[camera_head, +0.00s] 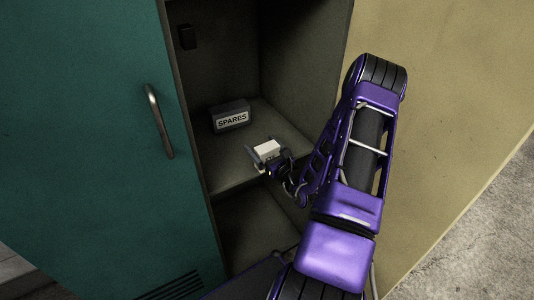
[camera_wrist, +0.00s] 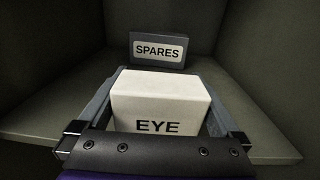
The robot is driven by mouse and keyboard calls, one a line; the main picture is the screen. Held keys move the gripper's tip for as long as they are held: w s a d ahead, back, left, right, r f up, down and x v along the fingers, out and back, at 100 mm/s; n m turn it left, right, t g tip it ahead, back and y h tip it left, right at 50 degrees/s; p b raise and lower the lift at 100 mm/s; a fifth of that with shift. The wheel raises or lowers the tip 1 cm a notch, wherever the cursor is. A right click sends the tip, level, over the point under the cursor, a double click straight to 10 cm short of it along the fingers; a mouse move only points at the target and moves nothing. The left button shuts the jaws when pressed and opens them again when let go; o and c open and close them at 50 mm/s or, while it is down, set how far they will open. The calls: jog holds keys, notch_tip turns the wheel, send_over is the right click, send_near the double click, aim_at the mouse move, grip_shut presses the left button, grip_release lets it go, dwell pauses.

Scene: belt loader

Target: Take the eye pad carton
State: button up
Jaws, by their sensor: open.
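The eye pad carton is a small white box (camera_wrist: 160,98) with "EYE" in dark letters on its near face; the lower part of that face is hidden by my gripper's body. It stands on the cabinet shelf and also shows in the head view (camera_head: 267,149). My gripper (camera_wrist: 163,78) is open, with one finger on each side of the carton. In the head view my gripper (camera_head: 266,153) reaches into the cabinet at the shelf's front. I cannot tell whether the fingers touch the carton.
A dark box labelled "SPARES" (camera_wrist: 157,50) stands behind the carton on the same shelf (camera_head: 232,178). The cabinet's teal door (camera_head: 90,130) with its handle is at the left. The tan side panel (camera_head: 450,120) is at the right. Bare shelf lies either side of my fingers.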

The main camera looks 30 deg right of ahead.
jog(key=c, duration=1)
